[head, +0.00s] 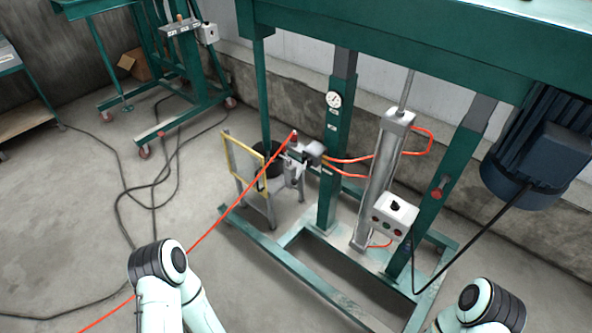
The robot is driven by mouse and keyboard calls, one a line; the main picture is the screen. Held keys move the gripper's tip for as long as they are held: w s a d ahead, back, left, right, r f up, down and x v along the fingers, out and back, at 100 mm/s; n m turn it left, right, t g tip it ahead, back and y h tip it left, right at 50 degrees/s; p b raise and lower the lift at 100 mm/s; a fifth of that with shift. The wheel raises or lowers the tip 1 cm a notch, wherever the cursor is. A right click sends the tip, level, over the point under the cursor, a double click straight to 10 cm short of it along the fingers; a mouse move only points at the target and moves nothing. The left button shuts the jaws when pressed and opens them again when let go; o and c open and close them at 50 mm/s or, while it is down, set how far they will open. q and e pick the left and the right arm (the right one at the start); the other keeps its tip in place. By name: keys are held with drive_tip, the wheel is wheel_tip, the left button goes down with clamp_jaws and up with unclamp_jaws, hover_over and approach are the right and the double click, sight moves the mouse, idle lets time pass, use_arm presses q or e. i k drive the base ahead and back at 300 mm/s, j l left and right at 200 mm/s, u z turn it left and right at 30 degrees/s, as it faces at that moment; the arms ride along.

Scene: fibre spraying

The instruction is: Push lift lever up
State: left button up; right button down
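A green machine frame (336,120) stands ahead in the head view. A small valve block (315,152) with orange hoses sits on its middle post. A short red-tipped handle (440,187) is on its right post. I cannot tell for certain which part is the lift lever, or its position. Only parts of my two arms show, at the bottom left and bottom right, apart from the machine. Both grippers are out of view.
A pale cylinder (383,180) and a control box (392,215) stand between the posts. A yellow-edged stand (246,165) and a taut red hose (215,228) are left of them. A blue motor (535,150) hangs at right. Floor cables (122,185) lie at left.

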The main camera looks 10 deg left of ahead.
sight(294, 181)
drive_tip(key=i+j+z, duration=0.15)
drive_tip(key=i+j, duration=0.15)
drive_tip(key=i, duration=0.2)
drive_tip(key=i+j+z, duration=0.2)
drive_tip(key=i+j, duration=0.2)
drive_tip(key=i, duration=0.1)
